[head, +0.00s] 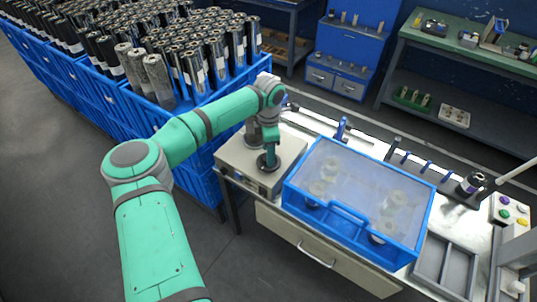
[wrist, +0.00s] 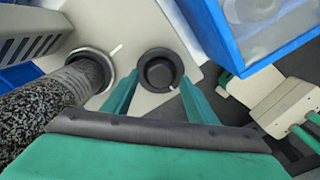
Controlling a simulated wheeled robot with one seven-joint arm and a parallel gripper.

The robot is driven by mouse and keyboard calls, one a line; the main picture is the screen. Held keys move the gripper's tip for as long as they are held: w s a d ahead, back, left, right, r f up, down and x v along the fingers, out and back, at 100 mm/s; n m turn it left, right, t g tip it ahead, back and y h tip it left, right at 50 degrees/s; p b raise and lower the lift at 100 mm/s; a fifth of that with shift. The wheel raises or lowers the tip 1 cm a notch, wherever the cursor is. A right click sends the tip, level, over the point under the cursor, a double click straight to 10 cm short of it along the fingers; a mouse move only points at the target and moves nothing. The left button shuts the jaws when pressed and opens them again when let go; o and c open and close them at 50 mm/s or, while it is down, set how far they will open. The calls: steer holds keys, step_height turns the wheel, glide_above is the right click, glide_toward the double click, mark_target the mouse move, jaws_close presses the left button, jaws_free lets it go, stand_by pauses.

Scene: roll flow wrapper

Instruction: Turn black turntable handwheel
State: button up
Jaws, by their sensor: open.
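My gripper (wrist: 159,77) is open, with one teal finger to the left of the handwheel and one to the right. I cannot tell whether the fingers touch its rim. In the head view, my gripper (head: 268,155) points down over the beige machine box (head: 236,160), at a dark round part on its top. A speckled dark roll (wrist: 50,105) stands in a metal ring left of the handwheel in the wrist view.
A blue-framed clear cover (head: 345,215) stands close on the right, over several pale rolls. Blue crates (head: 120,125) with many dark rolls are on the left. A drawer (head: 305,250) is under the bench; coloured buttons (head: 508,210) are at the far right.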

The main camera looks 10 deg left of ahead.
steer(key=shift+f, duration=0.9)
steer(key=c, duration=1.1)
steer(key=shift+o, duration=0.2)
steer(key=shift+m, duration=0.3)
steer(key=m, duration=0.4)
steer(key=shift+m, duration=2.6)
